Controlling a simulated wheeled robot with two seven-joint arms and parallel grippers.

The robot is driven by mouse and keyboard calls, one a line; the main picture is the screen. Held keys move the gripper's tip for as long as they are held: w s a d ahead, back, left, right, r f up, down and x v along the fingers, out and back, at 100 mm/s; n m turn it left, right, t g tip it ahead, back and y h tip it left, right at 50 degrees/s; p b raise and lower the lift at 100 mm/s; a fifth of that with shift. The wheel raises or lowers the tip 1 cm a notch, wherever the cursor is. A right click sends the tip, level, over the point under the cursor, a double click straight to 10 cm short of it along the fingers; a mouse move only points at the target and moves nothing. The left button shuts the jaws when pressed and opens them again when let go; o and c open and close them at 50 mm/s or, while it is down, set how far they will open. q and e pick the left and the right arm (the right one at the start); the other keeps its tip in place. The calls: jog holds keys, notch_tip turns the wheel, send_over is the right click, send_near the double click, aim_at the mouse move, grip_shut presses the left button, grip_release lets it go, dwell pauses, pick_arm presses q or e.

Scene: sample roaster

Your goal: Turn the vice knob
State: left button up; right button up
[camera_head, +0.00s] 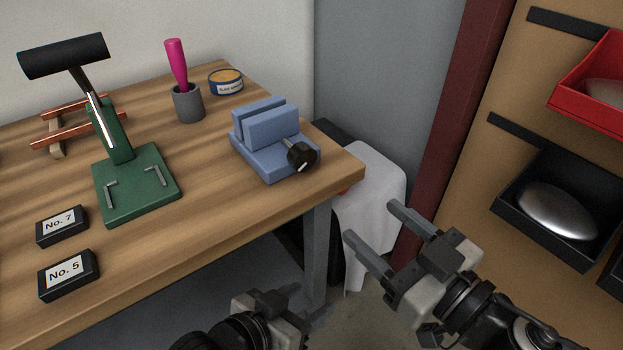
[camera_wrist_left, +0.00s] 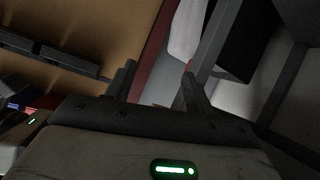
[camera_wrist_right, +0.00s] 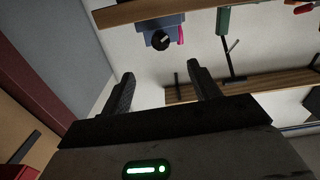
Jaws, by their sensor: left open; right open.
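A blue vice (camera_head: 268,139) sits at the right end of the wooden workbench. Its round black knob (camera_head: 301,155) faces the front right and carries a pale mark. The vice (camera_wrist_right: 153,36) and the knob (camera_wrist_right: 162,40) also show in the right wrist view, ahead of the fingers. My right gripper (camera_head: 375,228) is open and empty, off the bench's right end, to the right of and nearer than the vice. My left gripper (camera_head: 318,302) is low at the bottom of the head view, in front of the bench. It is open and empty in the left wrist view (camera_wrist_left: 158,82).
The wooden bench (camera_head: 215,215) holds a green lever press (camera_head: 137,185), a grey cup (camera_head: 188,103) with a magenta-handled tool, a tin (camera_head: 226,82) and two label blocks. A white cloth (camera_head: 375,190) hangs beside the bench. Wall bins, one red (camera_head: 598,90), are at the right.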

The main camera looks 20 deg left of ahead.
aim_at(307, 163)
jog(key=b+x, duration=0.1)
jog(key=x, duration=1.4)
jog(key=shift+w+a, duration=0.1)
jog(key=shift+r, duration=0.1)
jog(key=c, duration=1)
